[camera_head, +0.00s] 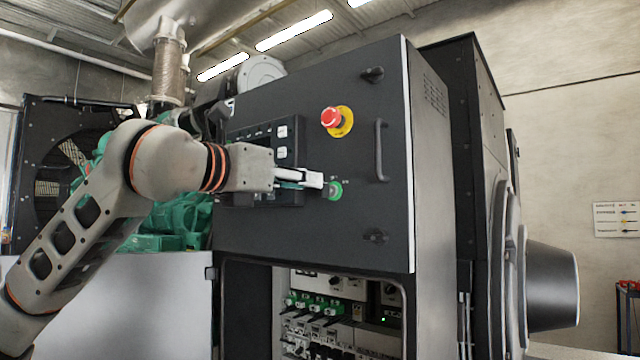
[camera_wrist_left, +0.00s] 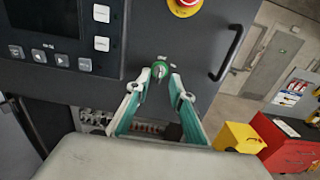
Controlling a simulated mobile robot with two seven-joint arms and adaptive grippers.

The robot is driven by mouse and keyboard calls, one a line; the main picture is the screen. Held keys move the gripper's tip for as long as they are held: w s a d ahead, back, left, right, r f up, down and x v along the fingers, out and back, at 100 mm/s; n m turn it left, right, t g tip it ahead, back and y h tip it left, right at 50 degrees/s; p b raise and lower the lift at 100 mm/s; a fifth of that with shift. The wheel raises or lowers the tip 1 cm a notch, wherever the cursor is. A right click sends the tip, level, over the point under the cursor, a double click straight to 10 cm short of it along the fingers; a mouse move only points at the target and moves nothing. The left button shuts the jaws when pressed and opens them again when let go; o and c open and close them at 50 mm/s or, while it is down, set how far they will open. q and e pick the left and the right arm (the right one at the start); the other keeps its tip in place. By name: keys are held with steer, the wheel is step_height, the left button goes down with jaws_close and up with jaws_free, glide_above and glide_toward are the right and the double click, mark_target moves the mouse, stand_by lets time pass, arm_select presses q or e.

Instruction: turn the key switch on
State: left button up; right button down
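The key switch (camera_head: 336,190) is a small round switch with a green ring on the dark cabinet door, below the emergency stop. It also shows in the left wrist view (camera_wrist_left: 159,69), with a small metal key part at its centre. My left gripper (camera_head: 318,181) is right at the switch. In the left wrist view the left gripper (camera_wrist_left: 156,80) has its fingertips on either side of the switch, with a gap between them. I see no firm hold on the key; contact is hard to tell. My right gripper is not in view.
A red emergency stop on a yellow base (camera_head: 335,120) sits above the switch. A door handle (camera_head: 381,150) stands out to the right. A control panel with a screen (camera_head: 265,150) lies left, behind my gripper. An open bay with breakers (camera_head: 335,310) is below.

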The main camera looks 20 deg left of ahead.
mark_target(325, 190)
arm_select(q)
steer(key=shift+x, duration=2.6)
jaws_close()
